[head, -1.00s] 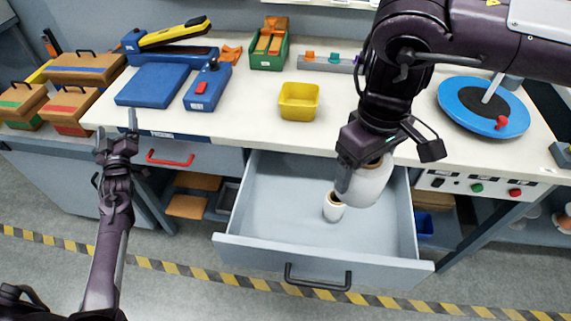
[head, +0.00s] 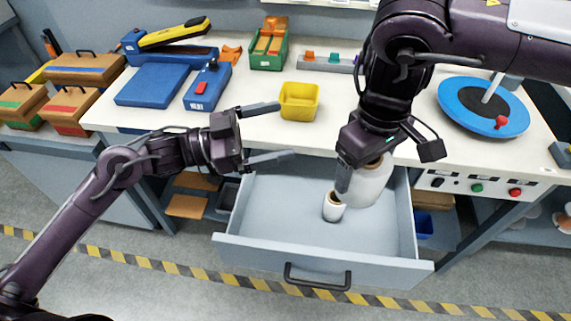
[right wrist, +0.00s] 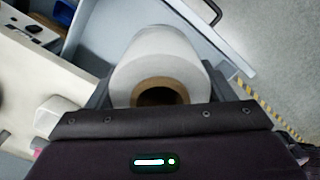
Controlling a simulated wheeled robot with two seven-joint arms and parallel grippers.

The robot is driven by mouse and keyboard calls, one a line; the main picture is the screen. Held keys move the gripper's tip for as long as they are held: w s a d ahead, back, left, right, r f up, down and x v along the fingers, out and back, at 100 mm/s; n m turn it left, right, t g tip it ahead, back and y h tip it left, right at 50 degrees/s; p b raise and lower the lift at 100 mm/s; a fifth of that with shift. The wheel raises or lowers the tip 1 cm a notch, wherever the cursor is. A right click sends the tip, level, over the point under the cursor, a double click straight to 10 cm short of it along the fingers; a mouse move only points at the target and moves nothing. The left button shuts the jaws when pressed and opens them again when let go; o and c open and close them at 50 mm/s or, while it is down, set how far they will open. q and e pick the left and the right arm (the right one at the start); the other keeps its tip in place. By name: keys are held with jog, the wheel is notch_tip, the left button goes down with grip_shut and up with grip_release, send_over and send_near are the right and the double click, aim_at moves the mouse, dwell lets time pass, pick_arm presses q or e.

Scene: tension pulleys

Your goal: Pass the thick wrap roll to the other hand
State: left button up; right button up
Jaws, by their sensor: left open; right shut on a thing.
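The thick wrap roll (head: 371,184) is white with a brown core, held over the open drawer. My right gripper (head: 362,178) is shut on it from above. In the right wrist view the thick wrap roll (right wrist: 160,62) sits between the fingers, its core end facing the camera. My left gripper (head: 280,131) is open and empty, its fingers pointing right toward the roll, left of it and apart from it. A thinner white roll (head: 334,207) stands in the drawer, just left of the thick roll in the head view.
The grey drawer (head: 275,250) is pulled out below the white bench (head: 330,129). A yellow bin (head: 299,101) stands on the bench near my left gripper. A blue round turntable (head: 466,107) is at the right, a blue sealer (head: 160,84) at the left.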

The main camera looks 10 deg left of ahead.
pick_arm(q)
jog(key=s+d+f+m+g, duration=0.2)
jog(key=s+d+g, duration=0.2)
jog(key=s, duration=0.2)
jog(key=w+d, duration=0.2)
jog(key=d, duration=0.9)
jog(key=shift+d, duration=0.35)
jog(key=shift+r, duration=0.1)
jog(key=shift+c, duration=0.4)
jog(key=shift+w, duration=0.1)
jog(key=c, duration=1.2)
jog(key=shift+r+t, duration=0.1)
jog(key=shift+t, duration=0.2)
pick_arm(e)
jog(key=o, duration=1.2)
pick_arm(q)
jog(key=shift+a, duration=0.1)
pick_arm(e)
jog(key=shift+o, duration=0.6)
jog(key=shift+s, duration=0.1)
pick_arm(q)
jog(key=shift+w, duration=0.1)
